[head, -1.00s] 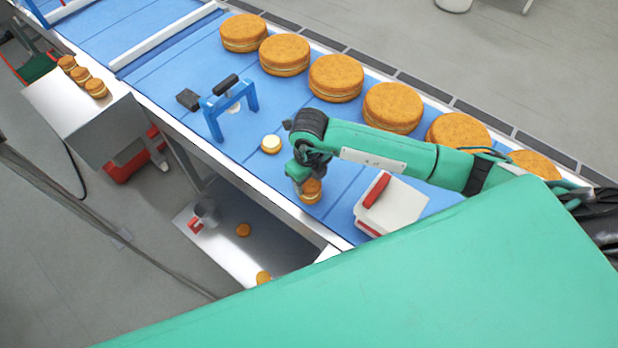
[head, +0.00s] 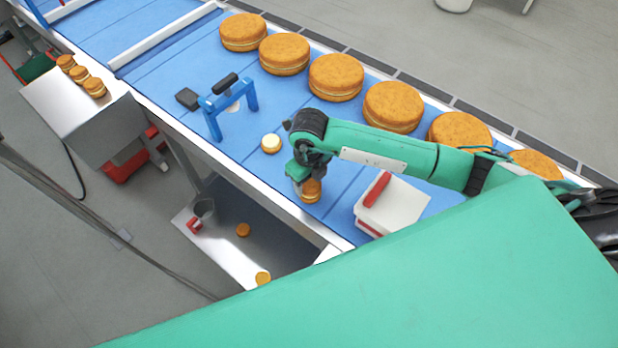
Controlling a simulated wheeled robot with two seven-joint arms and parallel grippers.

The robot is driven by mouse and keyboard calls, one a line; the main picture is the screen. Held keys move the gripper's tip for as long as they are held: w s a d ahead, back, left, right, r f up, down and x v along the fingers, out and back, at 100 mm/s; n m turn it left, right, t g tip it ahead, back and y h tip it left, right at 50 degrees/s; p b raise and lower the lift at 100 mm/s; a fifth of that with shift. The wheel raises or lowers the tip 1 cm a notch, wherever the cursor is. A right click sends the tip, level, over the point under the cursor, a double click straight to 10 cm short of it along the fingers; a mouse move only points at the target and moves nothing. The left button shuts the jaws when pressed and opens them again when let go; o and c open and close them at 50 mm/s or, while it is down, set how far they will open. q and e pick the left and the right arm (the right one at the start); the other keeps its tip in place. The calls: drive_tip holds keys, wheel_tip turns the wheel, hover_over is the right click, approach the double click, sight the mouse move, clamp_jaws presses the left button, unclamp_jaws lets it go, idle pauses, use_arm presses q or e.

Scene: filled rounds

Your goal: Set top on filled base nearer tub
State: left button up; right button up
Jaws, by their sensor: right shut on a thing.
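My right gripper (head: 308,183) points down over the blue belt, shut on a small orange-brown round top. Directly under it is a small round base (head: 310,196); the jaws partly hide the join, so I cannot tell whether top and base touch. This base is beside the white tub (head: 405,208) with the red handle. The other filled base (head: 271,144), with a pale cream face, lies uncovered on the belt, up and left of the gripper and farther from the tub. My left gripper is not in view.
Several large sandwich rounds (head: 336,77) line the belt's far side. A blue frame with a black handle (head: 225,84) and a dark block (head: 187,98) stand left. A lower metal tray holds loose rounds (head: 243,230) and a grey cup (head: 204,208). Small finished rounds (head: 94,87) sit far left.

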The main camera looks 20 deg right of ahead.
drive_tip(key=shift+f+b, duration=0.45)
drive_tip(key=shift+f, duration=0.1)
drive_tip(key=o, duration=1.2)
drive_tip(key=shift+r+p, duration=1.9)
drive_tip(key=shift+r, duration=1.65)
